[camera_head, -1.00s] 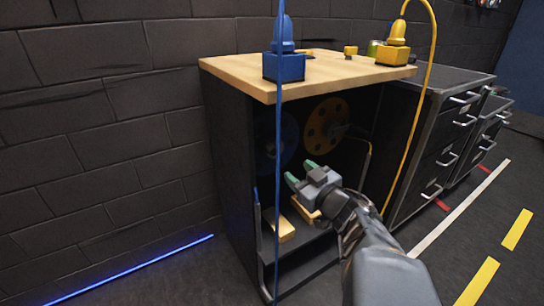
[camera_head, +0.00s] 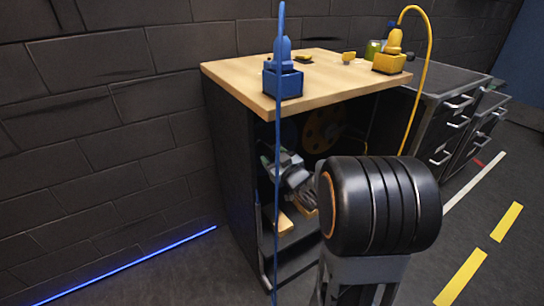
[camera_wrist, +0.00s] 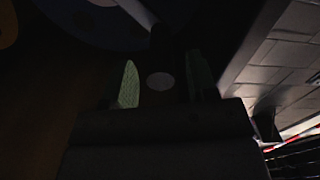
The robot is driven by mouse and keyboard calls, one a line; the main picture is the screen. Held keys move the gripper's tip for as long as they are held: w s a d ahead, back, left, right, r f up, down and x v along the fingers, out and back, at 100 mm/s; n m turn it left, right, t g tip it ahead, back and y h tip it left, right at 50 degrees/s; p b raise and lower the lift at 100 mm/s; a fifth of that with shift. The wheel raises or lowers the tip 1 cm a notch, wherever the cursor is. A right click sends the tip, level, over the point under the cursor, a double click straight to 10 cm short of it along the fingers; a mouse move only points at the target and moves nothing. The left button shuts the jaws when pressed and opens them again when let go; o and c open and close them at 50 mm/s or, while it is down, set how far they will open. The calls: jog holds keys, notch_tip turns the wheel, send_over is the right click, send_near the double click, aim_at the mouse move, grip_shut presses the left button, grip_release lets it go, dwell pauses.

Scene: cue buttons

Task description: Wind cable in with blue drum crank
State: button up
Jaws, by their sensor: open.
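The blue drum (camera_head: 289,134) sits inside the dark cabinet under the wooden top, mostly hidden behind my gripper (camera_head: 270,158) in the head view. In the wrist view the dark blue drum disc (camera_wrist: 85,28) fills the top left. A dark crank handle with a pale round end (camera_wrist: 159,80) shows between my two green fingers (camera_wrist: 162,85). The fingers are open on either side of it; contact cannot be told in the dim light. The blue cable (camera_head: 277,190) hangs from the blue plug and holder (camera_head: 283,80) down past the cabinet's front.
A yellow drum (camera_head: 322,125) sits right of the blue one. A yellow plug block (camera_head: 392,62) with a yellow cable (camera_head: 427,70) stands on the wooden top (camera_head: 240,75). Grey drawer units (camera_head: 440,110) stand at the right. My arm fills the front right.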

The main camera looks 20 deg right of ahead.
jog(key=shift+w+a, duration=0.1)
jog(key=shift+w, duration=0.35)
grip_shut()
dwell(0.3)
